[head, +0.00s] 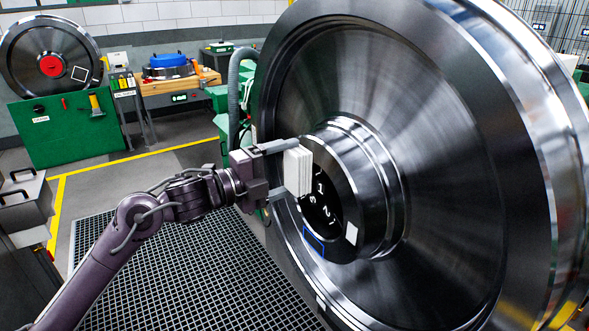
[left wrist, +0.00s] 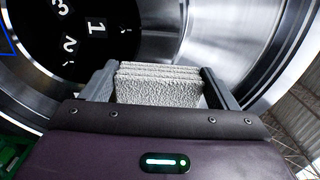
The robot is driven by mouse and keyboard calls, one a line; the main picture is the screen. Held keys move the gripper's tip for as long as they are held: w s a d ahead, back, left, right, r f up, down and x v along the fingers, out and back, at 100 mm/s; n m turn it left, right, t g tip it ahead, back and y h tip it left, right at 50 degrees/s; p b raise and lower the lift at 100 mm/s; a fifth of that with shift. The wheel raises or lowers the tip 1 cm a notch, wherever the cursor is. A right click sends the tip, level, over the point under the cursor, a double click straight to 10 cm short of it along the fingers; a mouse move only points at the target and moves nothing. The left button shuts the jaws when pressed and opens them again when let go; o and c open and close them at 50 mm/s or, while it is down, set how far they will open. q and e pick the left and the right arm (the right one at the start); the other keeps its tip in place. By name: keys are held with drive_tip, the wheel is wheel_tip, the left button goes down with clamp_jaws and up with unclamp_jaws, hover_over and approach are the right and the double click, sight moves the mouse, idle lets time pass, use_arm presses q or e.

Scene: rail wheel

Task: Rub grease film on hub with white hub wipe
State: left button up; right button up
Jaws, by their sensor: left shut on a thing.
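My left gripper (head: 277,172) is shut on the white hub wipe (head: 298,171), a thick layered pad. The wipe also shows between the fingers in the left wrist view (left wrist: 158,84). It is held in front of the upper left rim of the hub (head: 378,190), the shiny ring in the middle of the big steel wheel (head: 450,120). I cannot tell whether the wipe touches the hub. The hub's dark bore (head: 318,205) shows white numbers. A blue outline (head: 314,243) and a white patch (head: 351,234) are on the hub's lower face. I cannot make out the grease film. My right gripper is not in view.
A black floor grating (head: 170,280) lies below my left arm. A green panel (head: 67,132), another wheel (head: 50,62) and a wooden bench (head: 180,85) stand at the back left. A grey cabinet (head: 22,205) is at the left edge.

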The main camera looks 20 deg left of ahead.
use_arm(q)
drive_tip(key=shift+s+a, duration=0.1)
drive_tip(key=shift+s+a+f+b, duration=0.2)
drive_tip(key=shift+s+a+b, duration=0.2)
drive_tip(key=shift+s+b, duration=0.15)
drive_tip(key=shift+s+a+r+b, duration=0.2)
drive_tip(key=shift+s+a+b, duration=0.1)
drive_tip(key=shift+s+a, duration=0.25)
drive_tip(key=shift+d, duration=0.1)
drive_tip(key=shift+f, duration=0.1)
